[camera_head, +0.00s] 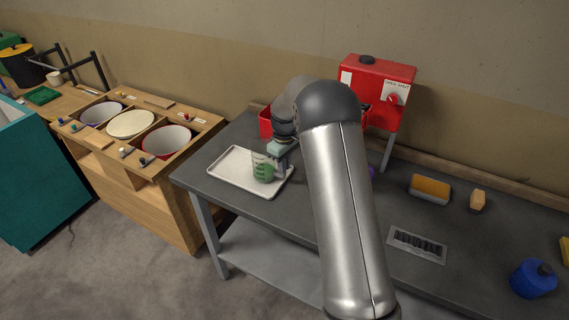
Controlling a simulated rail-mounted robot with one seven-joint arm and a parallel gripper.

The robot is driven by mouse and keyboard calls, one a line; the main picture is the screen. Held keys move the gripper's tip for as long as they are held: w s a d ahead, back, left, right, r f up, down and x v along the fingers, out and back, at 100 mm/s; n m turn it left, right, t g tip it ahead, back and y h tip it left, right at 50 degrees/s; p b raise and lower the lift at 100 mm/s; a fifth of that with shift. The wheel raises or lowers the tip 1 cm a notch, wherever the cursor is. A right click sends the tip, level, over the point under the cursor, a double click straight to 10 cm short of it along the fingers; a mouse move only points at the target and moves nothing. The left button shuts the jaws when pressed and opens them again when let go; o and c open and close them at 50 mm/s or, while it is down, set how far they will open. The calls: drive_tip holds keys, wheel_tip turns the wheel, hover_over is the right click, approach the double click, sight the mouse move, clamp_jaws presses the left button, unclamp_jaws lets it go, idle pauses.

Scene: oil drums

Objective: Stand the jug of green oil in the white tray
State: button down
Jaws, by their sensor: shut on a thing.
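The jug of green oil (262,172) is a clear vessel with green liquid in its lower part. It is upright over the right part of the white tray (226,176). I cannot tell whether its base touches the tray floor. My gripper (277,150) is at the jug's upper right side and shut on it. The fingertips are small and partly hidden by the gripper body. The tray lies flat at the left end of the dark grey table (290,208), and its left part is bare.
A red box with a dial (378,92) stands on a post behind my arm. A red container (265,122) is behind the gripper. An orange-topped block (430,188), a floor-like grate (417,245) and a blue can (533,278) are at the right. A wooden bench with drums (166,142) stands left.

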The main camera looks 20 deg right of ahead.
drive_tip(key=shift+f, duration=0.15)
drive_tip(key=c, duration=1.4)
unclamp_jaws()
wheel_tip(320, 180, up, 12)
drive_tip(key=shift+s+r+b, duration=0.1)
drive_tip(key=shift+r+b, duration=0.1)
drive_tip(key=shift+b, duration=0.8)
drive_tip(key=s+a+r+m, duration=0.2)
drive_tip(key=s, duration=0.7)
drive_tip(key=s+a+r+m, duration=0.1)
drive_tip(key=s+r, duration=0.2)
drive_tip(key=s, duration=0.6)
drive_tip(key=s+f+m, duration=0.1)
drive_tip(key=s+f, duration=0.1)
drive_tip(key=s, duration=0.5)
drive_tip(key=s+a+f+m, duration=0.1)
drive_tip(key=s, duration=0.5)
drive_tip(key=s+f+m, duration=0.2)
drive_tip(key=s, duration=0.5)
drive_tip(key=shift+s+a+f+t, duration=0.3)
drive_tip(key=shift+a+t, duration=0.05)
drive_tip(key=shift+t, duration=0.05)
